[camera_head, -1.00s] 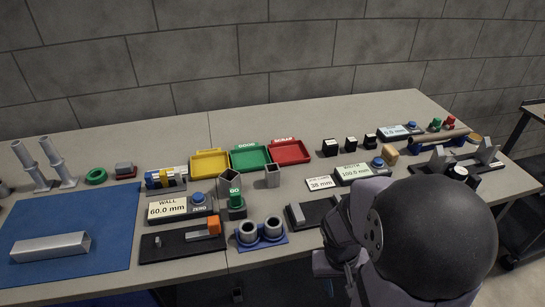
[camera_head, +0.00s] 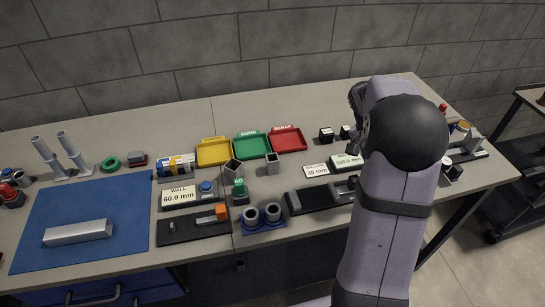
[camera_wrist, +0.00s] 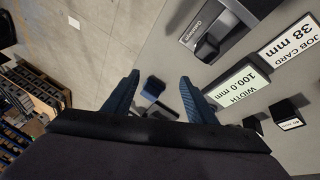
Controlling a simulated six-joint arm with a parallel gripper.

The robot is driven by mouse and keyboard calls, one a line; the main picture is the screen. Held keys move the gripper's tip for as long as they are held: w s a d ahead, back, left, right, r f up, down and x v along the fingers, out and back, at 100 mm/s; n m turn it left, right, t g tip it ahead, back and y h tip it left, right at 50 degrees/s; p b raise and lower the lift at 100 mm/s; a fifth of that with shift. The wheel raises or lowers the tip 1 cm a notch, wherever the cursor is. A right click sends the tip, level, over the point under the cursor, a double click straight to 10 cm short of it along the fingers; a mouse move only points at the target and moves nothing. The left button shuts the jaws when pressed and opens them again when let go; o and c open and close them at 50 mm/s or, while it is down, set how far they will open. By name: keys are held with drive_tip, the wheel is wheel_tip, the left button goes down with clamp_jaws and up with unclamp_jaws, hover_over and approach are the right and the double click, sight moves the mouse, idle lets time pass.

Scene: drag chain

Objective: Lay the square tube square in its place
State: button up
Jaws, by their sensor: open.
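A long silver square tube (camera_head: 78,232) lies on the blue mat (camera_head: 125,200) at the left of the table in the head view. It is not in the wrist view. Two short, hollow square pieces (camera_head: 272,163) stand near the coloured trays. My gripper (camera_wrist: 159,78) is open in the wrist view, with no tube between its fingers. It is over the right part of the table, far from the long tube. In the head view my arm hides most of the gripper.
The width display (camera_wrist: 246,87) reads 100.0 mm beside the job card (camera_wrist: 290,42), which reads 38 mm. A dark measuring fixture (camera_head: 320,197) lies in front of them. Yellow, green and red trays (camera_head: 288,138) stand at the back. A wall gauge (camera_head: 180,197) stands near the mat.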

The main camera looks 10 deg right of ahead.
drive_tip(key=w+d+r+m+t+p, duration=0.1)
drive_tip(key=w+r+m+t, duration=0.15)
drive_tip(key=w, duration=0.35)
drive_tip(key=n+g+y+p, duration=0.1)
drive_tip(key=n+y+p, duration=0.3)
drive_tip(key=n, duration=1.2)
hover_over(273, 162)
drive_tip(key=w, duration=0.2)
wheel_tip(273, 162, down, 2)
drive_tip(key=f, duration=0.1)
drive_tip(key=shift+y, duration=0.3)
drive_tip(key=shift+d+f+p, duration=0.15)
drive_tip(key=shift+f+p, duration=1.45)
drive_tip(key=shift+f, duration=1.85)
drive_tip(key=shift+c, duration=0.4)
drive_tip(key=shift+r, duration=0.1)
clamp_jaws()
